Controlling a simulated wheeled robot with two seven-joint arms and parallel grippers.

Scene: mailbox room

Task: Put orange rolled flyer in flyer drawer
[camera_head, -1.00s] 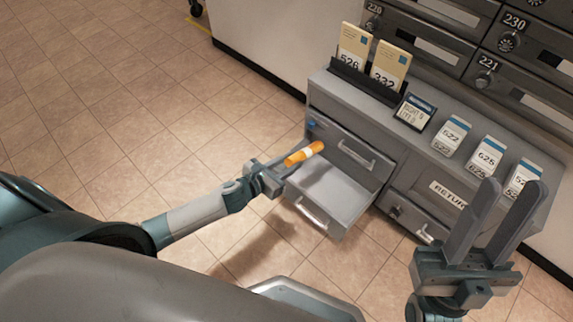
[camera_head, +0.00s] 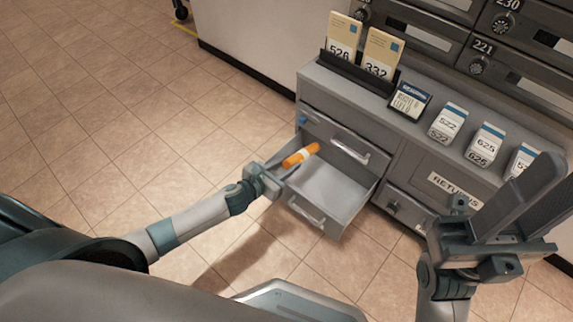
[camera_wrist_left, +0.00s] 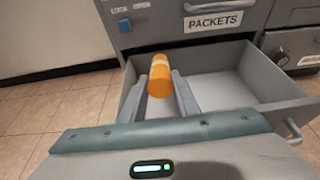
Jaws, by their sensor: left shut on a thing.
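The orange rolled flyer (camera_head: 301,155) has a pale band around it. My left gripper (camera_head: 287,165) is shut on it and holds it tilted above the open drawer (camera_head: 340,202), at the drawer's left side. In the left wrist view the flyer (camera_wrist_left: 160,92) sits between the two fingers, over the drawer's left side wall and inside (camera_wrist_left: 222,88). The drawer's visible floor is empty. My right gripper (camera_head: 540,200) is open and empty, at the right in the head view.
A shut drawer front labelled PACKETS (camera_wrist_left: 215,20) is directly above the open one. On the cabinet top stand a card holder (camera_head: 358,72), a small sign (camera_head: 409,101) and several numbered card stacks (camera_head: 447,123). A RETURNS compartment (camera_head: 450,185) is to the right. Tiled floor is clear at left.

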